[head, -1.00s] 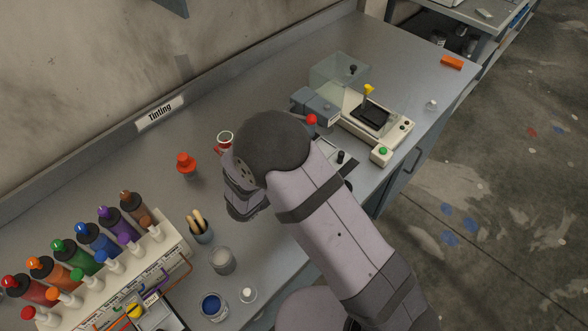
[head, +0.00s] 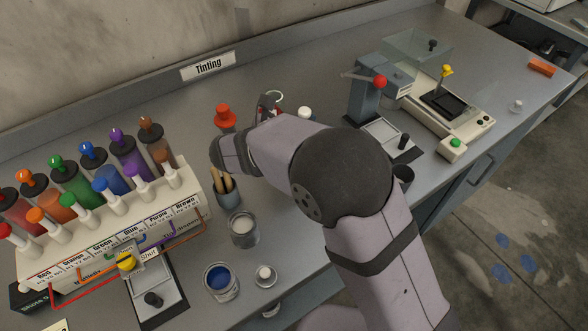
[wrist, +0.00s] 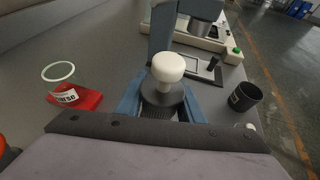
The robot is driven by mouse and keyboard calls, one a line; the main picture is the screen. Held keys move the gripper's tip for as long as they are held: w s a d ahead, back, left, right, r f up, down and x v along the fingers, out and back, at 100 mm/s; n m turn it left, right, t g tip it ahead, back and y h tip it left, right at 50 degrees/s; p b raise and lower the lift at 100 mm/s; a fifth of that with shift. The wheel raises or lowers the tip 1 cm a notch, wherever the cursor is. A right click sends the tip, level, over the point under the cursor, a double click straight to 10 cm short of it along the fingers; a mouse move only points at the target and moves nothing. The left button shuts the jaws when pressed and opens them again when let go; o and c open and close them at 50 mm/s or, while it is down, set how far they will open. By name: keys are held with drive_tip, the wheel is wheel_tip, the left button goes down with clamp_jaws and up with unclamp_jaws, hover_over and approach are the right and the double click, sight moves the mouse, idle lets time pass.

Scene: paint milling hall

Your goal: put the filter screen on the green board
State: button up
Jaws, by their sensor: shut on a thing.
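My gripper (wrist: 160,108) is shut on a dark round piece with a white knob on top, which I take to be the filter screen (wrist: 168,68). It is upright between two blue-grey fingers in the wrist view. In the head view its white knob (head: 304,113) shows just above my arm, which hides the fingers. A red board (wrist: 82,100) with a white ring and a label that seems to read "Coarse" lies left of the gripper, apart from it. I do not see a green board in either current view.
A press with a red-tipped lever (head: 368,100) and a scale (head: 455,110) stand to the right. A black cup (wrist: 243,97) is near the bench's front edge. A red-orange bottle (head: 225,117), a brush cup (head: 228,192) and the tint rack (head: 110,220) stand left.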

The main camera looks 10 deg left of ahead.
sight(303, 108)
drive_tip(key=shift+n+t+y, duration=0.6)
drive_tip(key=shift+n+y, duration=0.2)
drive_tip(key=shift+n, duration=0.1)
drive_tip(key=a+r, duration=0.2)
drive_tip(key=r, duration=0.1)
drive_tip(key=a+r, duration=0.1)
drive_tip(key=shift+w+r+b, duration=0.3)
drive_tip(key=shift+w+r, duration=0.05)
drive_tip(key=shift+w, duration=0.05)
drive_tip(key=shift+n+y, duration=0.3)
drive_tip(key=shift+y, duration=0.1)
drive_tip(key=shift+f, duration=5.05)
drive_tip(key=shift+f, duration=0.15)
drive_tip(key=o, duration=1.2)
